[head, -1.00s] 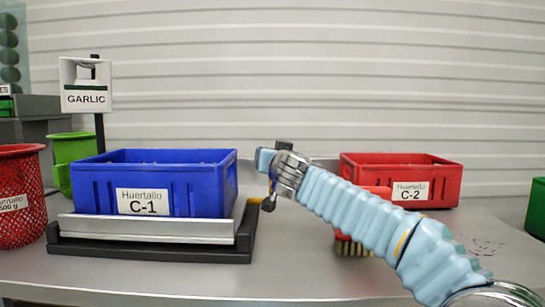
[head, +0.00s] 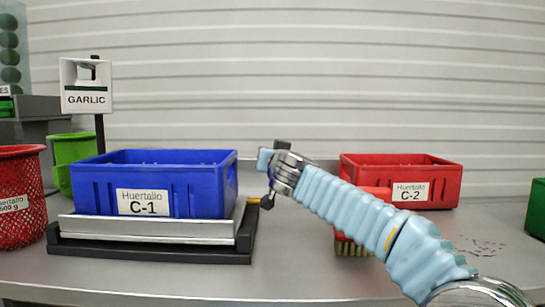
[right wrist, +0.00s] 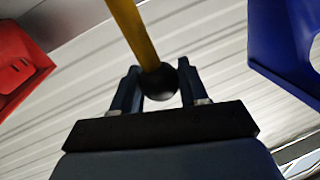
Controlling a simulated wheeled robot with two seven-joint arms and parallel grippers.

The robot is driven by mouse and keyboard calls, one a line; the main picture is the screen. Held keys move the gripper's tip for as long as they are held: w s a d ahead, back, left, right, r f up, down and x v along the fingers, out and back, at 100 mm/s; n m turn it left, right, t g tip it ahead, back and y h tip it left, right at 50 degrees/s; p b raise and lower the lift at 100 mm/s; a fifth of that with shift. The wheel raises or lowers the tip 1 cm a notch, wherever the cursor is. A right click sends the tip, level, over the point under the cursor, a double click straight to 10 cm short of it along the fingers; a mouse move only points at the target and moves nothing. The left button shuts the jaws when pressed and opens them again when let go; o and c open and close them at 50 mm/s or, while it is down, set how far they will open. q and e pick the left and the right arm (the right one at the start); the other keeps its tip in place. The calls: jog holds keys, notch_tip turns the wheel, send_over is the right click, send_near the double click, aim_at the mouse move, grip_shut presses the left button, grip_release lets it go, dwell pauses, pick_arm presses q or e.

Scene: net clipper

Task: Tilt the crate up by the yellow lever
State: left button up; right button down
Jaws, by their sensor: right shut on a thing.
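The blue crate (head: 93,190), labelled C-1, sits on a metal plate (head: 150,230) over a black base (head: 150,254) at the left of the head view. It looks level or nearly so. The yellow lever (head: 254,200) comes off the right side of this stand. In the right wrist view the yellow lever (right wrist: 136,32) ends in a black ball knob (right wrist: 160,84). My right gripper (right wrist: 158,85) is shut on that knob, one finger on each side. In the head view my right gripper (head: 269,195) is small beside the stand. My left gripper is out of view.
A red crate (head: 360,172), labelled C-2, stands back right, with a red brush (head: 352,246) before it, partly behind my arm. A red mesh basket (head: 22,215), a green bucket (head: 68,150) and the garlic sign (head: 86,86) stand at left. The front table is clear.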

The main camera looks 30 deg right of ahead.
jog(key=s+a+r+n+t+h+b, duration=0.1)
jog(key=s+a+r+t+b, duration=0.2)
jog(key=r, duration=0.4)
jog(key=shift+s+t+b, duration=0.5)
jog(key=shift+s+b, duration=0.15)
jog(key=shift+s, duration=0.25)
jog(key=c, duration=0.7)
grip_release()
jog(key=shift+s+r, duration=0.1)
jog(key=shift+o, duration=0.2)
jog(key=b+v, duration=0.1)
jog(key=v, duration=1.2)
jog(key=shift+s+a+f, duration=0.2)
jog(key=shift+s, duration=0.1)
